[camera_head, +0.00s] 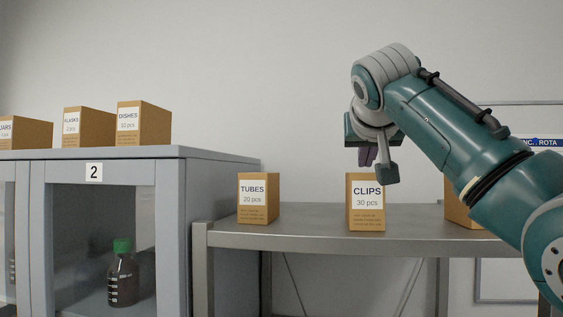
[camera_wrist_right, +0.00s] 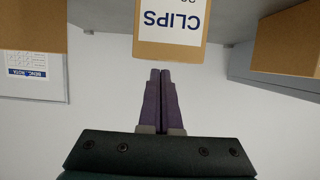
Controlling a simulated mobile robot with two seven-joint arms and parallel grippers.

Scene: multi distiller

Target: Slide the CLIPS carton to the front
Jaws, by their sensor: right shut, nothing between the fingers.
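The CLIPS carton (camera_head: 366,212) is a brown box with a white label marked "CLIPS 30 pcs", standing upright on a grey metal table (camera_head: 300,234). My right gripper (camera_head: 368,158) is above the carton in the head view, partly hidden by its own wrist. In the right wrist view the carton (camera_wrist_right: 170,50) appears upside down at the top, its label partly cut off. The purple fingers of the right gripper (camera_wrist_right: 160,74) are closed together, empty, and point toward the carton's top edge. Whether they touch it is unclear. My left gripper is not in view.
The TUBES carton (camera_head: 258,200) stands to the left on the same table. Another carton (camera_head: 458,213) to the right is partly hidden by my right arm. A grey cabinet (camera_head: 222,165) at left carries several cartons and holds a green-capped bottle (camera_head: 122,275). The table between TUBES and CLIPS is clear.

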